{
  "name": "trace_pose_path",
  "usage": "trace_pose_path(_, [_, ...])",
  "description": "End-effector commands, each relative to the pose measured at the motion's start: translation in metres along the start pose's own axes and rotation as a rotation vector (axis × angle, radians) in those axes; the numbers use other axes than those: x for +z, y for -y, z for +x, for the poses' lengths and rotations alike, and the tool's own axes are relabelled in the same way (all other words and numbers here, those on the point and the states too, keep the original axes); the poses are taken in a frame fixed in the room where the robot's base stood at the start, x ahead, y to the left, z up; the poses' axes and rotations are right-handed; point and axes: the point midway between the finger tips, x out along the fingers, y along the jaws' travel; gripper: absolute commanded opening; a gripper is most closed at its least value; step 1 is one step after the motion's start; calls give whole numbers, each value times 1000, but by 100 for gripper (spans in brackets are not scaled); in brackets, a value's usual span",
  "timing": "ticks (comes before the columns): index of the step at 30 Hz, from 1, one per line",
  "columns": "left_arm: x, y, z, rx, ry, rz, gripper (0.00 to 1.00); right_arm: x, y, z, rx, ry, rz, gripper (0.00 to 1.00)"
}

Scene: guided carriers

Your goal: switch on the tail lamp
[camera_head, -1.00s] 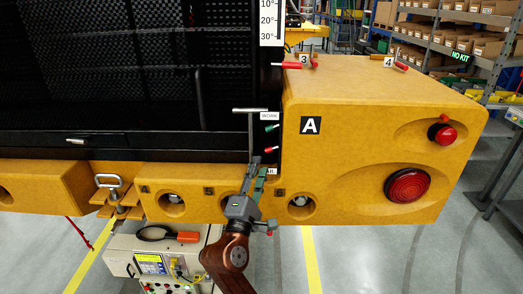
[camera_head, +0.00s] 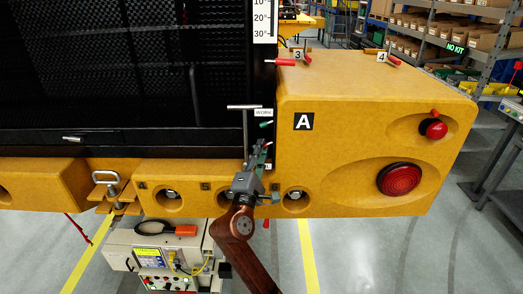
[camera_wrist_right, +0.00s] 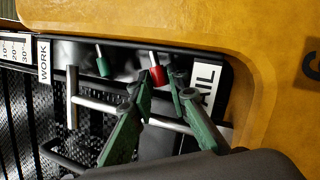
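A red-capped toggle (camera_wrist_right: 157,74) stands on a dark panel beside a white label (camera_wrist_right: 205,82) whose visible letters read "AIL". A green-capped toggle (camera_wrist_right: 102,66) is beside the "WORK" label (camera_wrist_right: 43,62); it also shows in the head view (camera_head: 267,124). My right gripper (camera_head: 262,151) is at this panel, left of the yellow block marked A. In the right wrist view its green fingers (camera_wrist_right: 161,90) are apart, with the red toggle just beyond the gap between their tips. I cannot tell whether they touch it. The red toggle is hidden in the head view. My left gripper is out of view.
A silver T-handle (camera_head: 245,107) stands close left of my right gripper. The yellow block (camera_head: 350,120) bears a large red round lens (camera_head: 400,179) and a red knob (camera_head: 434,130). A dark mesh panel (camera_head: 120,70) fills the left. Floor is clear at lower right.

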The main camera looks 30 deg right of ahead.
Motion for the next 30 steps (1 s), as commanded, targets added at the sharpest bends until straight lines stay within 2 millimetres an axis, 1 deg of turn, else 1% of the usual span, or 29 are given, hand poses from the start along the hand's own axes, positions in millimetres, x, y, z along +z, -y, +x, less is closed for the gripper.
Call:
trace_pose_path(1, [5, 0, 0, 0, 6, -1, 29, 0, 0, 0, 0, 0, 0, 11])
trace_pose_path(6, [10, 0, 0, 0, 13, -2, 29, 0, 0, 0, 0, 0, 0, 0])
trace_pose_path(15, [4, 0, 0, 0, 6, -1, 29, 0, 0, 0, -2, 1, 4, 0])
trace_pose_path(20, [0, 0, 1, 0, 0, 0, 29, 0, -2, 0, -14, 8, 37, 0])
trace_pose_path(26, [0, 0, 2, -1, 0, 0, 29, -1, -7, 1, -51, 28, 138, 0])
trace_pose_path(30, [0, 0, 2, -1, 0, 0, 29, -1, -11, 2, -91, 50, 241, 0])
